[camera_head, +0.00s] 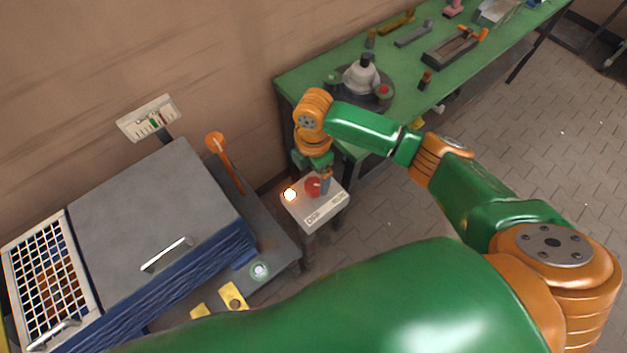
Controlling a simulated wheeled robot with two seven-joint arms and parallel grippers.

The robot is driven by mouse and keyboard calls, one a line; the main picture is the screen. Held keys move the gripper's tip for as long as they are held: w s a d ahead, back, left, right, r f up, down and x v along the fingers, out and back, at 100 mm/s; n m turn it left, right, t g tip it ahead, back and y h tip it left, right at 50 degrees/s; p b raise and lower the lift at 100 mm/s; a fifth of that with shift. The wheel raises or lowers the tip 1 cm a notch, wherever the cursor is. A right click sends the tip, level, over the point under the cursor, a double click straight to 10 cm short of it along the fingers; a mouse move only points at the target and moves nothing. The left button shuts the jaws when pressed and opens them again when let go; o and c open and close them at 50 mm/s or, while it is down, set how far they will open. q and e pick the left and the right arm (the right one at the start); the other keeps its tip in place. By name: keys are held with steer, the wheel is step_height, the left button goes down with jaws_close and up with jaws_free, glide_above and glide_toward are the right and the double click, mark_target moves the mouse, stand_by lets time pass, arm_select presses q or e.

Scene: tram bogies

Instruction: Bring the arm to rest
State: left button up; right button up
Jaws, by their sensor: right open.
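My right arm, green with orange joints, reaches from the lower right toward the middle of the view. Its gripper (325,182) points down over a small grey pedestal box (318,211), close to a red round button on the box top (312,187). I cannot tell whether the fingers touch the button. The gripper is open, and I see nothing held in it. A lit whitish lamp (290,195) glows on the same box, left of the button. A large green arm part of mine fills the bottom. My left gripper is not in view.
A green workbench (411,67) with tools and a grey round fixture (362,78) stands behind the arm. A grey-lidded machine (147,225) with an orange-tipped lever (224,160) and a white grate (46,280) stands at left. Paved floor (540,130) at right is clear.

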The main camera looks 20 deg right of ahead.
steer(key=shift+r, duration=1.6)
